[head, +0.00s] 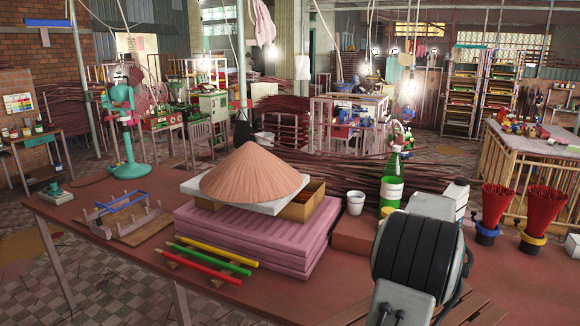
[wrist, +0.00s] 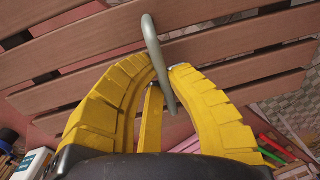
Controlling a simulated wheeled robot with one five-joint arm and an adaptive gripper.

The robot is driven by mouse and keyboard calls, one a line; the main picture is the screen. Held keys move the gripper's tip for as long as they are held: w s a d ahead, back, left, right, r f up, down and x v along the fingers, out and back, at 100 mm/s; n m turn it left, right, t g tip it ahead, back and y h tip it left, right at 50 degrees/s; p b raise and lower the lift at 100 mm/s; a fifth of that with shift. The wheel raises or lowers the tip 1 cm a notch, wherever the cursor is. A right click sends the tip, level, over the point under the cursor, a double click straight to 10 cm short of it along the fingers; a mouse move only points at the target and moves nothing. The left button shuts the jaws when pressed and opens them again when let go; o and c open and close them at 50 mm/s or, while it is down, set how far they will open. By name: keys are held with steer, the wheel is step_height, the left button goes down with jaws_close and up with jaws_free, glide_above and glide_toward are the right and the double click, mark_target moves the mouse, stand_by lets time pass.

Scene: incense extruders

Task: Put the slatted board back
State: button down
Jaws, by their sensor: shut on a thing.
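The slatted board (wrist: 60,52) has brown wooden slats with gaps between them and fills much of the wrist view. In the head view only a part of it (head: 487,311) shows at the bottom edge, on both sides of my arm. A grey bent handle (wrist: 152,45) crosses the slats. My gripper (wrist: 163,72) has yellow ribbed fingers shut on this handle, with the board just beyond them. In the head view my gripper is hidden behind my arm. I cannot tell whether the board touches the table.
The red table (head: 215,290) carries a pink stack (head: 245,237) topped by a conical hat (head: 256,172), coloured pencils (head: 205,270), a rack (head: 125,219), a white cup (head: 355,203) and a green bottle (head: 393,180). Red incense bundles (head: 545,210) stand at right.

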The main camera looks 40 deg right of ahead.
steer(key=w+a+f+n, duration=0.1)
steer(key=w+a+f, duration=0.2)
steer(key=w+a, duration=0.4)
steer(key=w+a+f, duration=0.3)
steer(key=w+a, duration=0.1)
steer(key=w, duration=0.6)
steer(key=w+a+f+n, duration=0.1)
steer(key=w+a+f, duration=0.1)
steer(key=w+a, duration=0.5)
steer(key=w+a+f, duration=0.3)
steer(key=a, duration=0.5)
steer(key=w+a+f+n, duration=0.1)
steer(key=w+a+f, duration=0.15)
steer(key=a, duration=0.55)
steer(key=w+a+f, duration=0.2)
steer(key=w+a, duration=0.1)
steer(key=a, duration=0.5)
step_height(320, 180, down, 6)
steer(key=b, duration=0.6)
steer(key=shift+d, duration=0.2)
steer(key=shift+r, duration=0.1)
